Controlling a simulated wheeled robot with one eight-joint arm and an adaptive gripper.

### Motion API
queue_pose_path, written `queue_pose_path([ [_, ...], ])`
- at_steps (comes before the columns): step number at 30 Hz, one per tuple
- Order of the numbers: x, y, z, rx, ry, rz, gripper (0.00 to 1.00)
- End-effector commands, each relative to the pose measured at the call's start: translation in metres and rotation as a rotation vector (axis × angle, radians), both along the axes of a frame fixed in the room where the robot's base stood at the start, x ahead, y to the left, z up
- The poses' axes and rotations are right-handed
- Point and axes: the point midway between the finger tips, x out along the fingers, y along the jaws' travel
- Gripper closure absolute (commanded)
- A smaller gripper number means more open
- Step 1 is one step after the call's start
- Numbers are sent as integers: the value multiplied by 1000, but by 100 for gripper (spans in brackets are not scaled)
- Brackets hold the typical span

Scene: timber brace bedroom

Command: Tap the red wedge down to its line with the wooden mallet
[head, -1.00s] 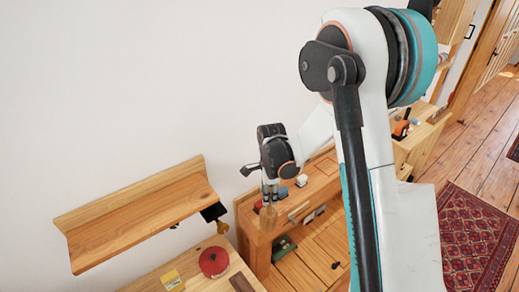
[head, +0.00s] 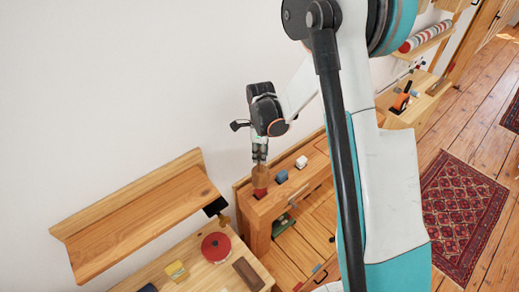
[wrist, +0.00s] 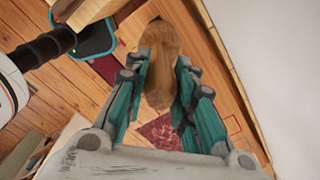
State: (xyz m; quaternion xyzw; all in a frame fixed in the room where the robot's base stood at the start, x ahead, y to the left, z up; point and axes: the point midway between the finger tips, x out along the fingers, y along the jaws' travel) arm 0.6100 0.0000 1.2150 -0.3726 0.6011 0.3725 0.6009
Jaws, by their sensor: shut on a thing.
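My gripper (head: 260,158) is shut on the wooden mallet (head: 260,174). In the wrist view the mallet's rounded brown wood (wrist: 162,70) shows between the two teal fingers. The red wedge (head: 260,193) stands at the near left end of the wooden bench top. In the head view it shows directly below the mallet; I cannot tell whether the two touch. The wedge's line is too small or hidden to make out.
A blue block (head: 281,176) and a white block (head: 301,162) stand farther along the bench (head: 290,190). A wall shelf (head: 140,220) is at left. A nearer table holds a red round thing (head: 216,246), a yellow block (head: 177,270) and a dark brown block (head: 248,273).

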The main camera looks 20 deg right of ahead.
Motion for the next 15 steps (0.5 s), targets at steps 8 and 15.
queue_pose_path([
  [8,0,0,-6,0,0,1,100],
  [15,0,0,-6,0,0,1,100],
])
